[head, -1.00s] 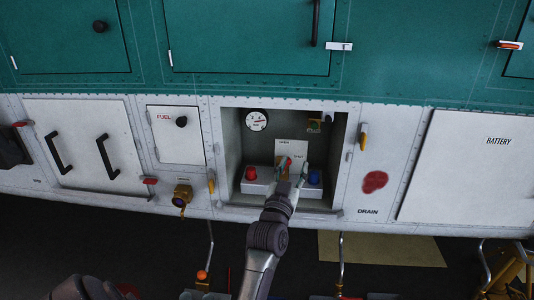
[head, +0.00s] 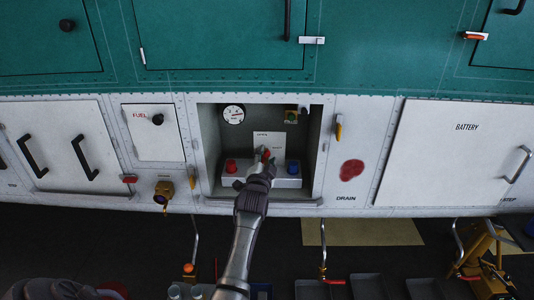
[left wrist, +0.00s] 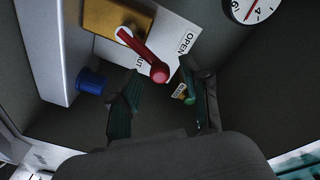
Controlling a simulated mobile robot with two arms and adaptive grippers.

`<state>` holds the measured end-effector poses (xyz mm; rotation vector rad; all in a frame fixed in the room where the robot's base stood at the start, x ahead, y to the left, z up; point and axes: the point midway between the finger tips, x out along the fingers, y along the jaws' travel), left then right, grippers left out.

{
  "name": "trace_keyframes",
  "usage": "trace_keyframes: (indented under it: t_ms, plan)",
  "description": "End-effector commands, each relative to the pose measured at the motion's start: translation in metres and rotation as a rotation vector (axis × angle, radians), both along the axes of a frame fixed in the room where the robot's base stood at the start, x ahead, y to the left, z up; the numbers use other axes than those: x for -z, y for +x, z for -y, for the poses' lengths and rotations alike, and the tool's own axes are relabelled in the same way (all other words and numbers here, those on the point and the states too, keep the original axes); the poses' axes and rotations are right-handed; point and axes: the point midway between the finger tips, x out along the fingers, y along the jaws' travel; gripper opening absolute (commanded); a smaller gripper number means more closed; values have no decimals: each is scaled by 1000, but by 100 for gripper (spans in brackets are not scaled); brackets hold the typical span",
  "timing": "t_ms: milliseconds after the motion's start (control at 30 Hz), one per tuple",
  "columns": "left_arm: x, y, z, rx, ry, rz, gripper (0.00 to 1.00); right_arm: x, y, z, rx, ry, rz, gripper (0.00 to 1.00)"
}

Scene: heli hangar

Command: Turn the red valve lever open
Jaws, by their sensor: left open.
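The red valve lever (head: 265,153) is in the open recess of the white panel, in front of a white OPEN/SHUT card (head: 268,141). In the left wrist view the lever (left wrist: 148,55) runs from a pivot on a brass block (left wrist: 115,17) to a rounded red end. My left gripper (head: 258,170) reaches into the recess and partly covers the lever in the head view. In the left wrist view its fingers (left wrist: 165,100) are apart and empty, with the lever's end just beyond the gap. Contact cannot be told. My right gripper is not in view.
A red knob (head: 231,166) and a blue knob (head: 293,167) flank the lever on a pale box. A gauge (head: 233,114) and a green-marked fitting (head: 291,115) sit above. The recess walls and bottom edge bound the space around my left gripper.

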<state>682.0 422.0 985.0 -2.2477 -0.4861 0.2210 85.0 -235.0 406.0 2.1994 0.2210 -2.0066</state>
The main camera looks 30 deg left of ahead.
Motion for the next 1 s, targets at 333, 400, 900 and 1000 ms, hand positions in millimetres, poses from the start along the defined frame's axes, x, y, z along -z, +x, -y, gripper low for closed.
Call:
trace_keyframes:
  t_ms: [333,400,900,1000]
  plan:
    - [0,20,-9,1,0,-1,47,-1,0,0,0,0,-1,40]
    - [0,20,-9,1,0,-1,47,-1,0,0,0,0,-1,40]
    - [0,20,-9,0,0,0,0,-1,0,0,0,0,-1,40]
    - [0,19,-10,-1,-20,11,0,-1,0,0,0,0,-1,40]
